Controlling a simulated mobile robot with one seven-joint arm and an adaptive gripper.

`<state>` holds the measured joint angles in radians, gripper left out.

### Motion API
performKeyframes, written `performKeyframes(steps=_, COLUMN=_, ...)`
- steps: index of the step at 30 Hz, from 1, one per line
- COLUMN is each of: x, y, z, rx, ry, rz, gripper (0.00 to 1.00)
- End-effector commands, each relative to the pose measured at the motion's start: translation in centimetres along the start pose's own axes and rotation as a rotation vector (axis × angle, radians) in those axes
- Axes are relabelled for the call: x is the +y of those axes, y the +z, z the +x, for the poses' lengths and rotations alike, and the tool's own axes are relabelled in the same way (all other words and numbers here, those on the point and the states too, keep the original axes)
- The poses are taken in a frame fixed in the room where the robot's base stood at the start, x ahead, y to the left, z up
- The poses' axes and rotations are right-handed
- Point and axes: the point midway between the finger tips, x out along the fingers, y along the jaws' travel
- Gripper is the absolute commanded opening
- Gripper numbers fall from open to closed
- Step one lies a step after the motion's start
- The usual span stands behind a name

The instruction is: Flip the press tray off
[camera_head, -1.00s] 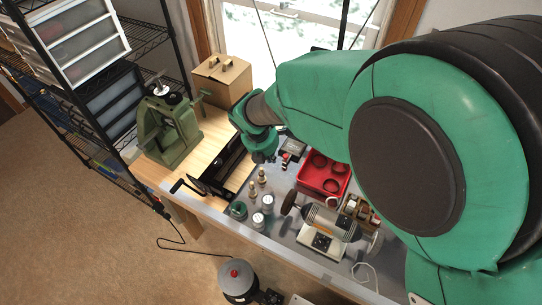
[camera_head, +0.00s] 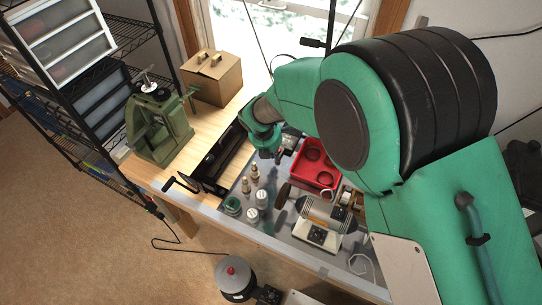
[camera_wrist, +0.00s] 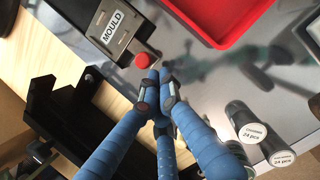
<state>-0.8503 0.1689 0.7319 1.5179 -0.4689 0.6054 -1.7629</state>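A grey switch box labelled "MOULD" (camera_wrist: 113,27) shows at the top of the wrist view. Its lever ends in a red knob (camera_wrist: 142,61). My gripper (camera_wrist: 158,76) has blue fingers, drawn together with nothing visible between them. The fingertips are just below and right of the red knob; I cannot tell whether they touch it. In the head view my gripper (camera_head: 271,153) is low over the bench beside the switch box (camera_head: 290,142), which it partly hides. No label reading "press tray" is visible.
A black cranked device (camera_head: 222,150) is left of my gripper, with a green press (camera_head: 160,130) beyond it. A red tray (camera_head: 314,170) is to the right. White-labelled canisters (camera_head: 262,198) and a bench grinder (camera_head: 325,222) stand nearer. A cardboard box (camera_head: 212,78) is behind.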

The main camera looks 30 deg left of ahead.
Motion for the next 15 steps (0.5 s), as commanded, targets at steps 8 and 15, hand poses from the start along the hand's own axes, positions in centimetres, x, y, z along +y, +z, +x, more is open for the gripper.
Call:
performKeyframes(steps=8, x=0.00, y=0.01, z=0.02, rx=0.000, ry=0.000, rz=0.000, gripper=0.00)
performKeyframes(steps=15, x=0.12, y=0.87, z=0.22, rx=0.001, ry=-0.001, rz=0.000, gripper=0.00)
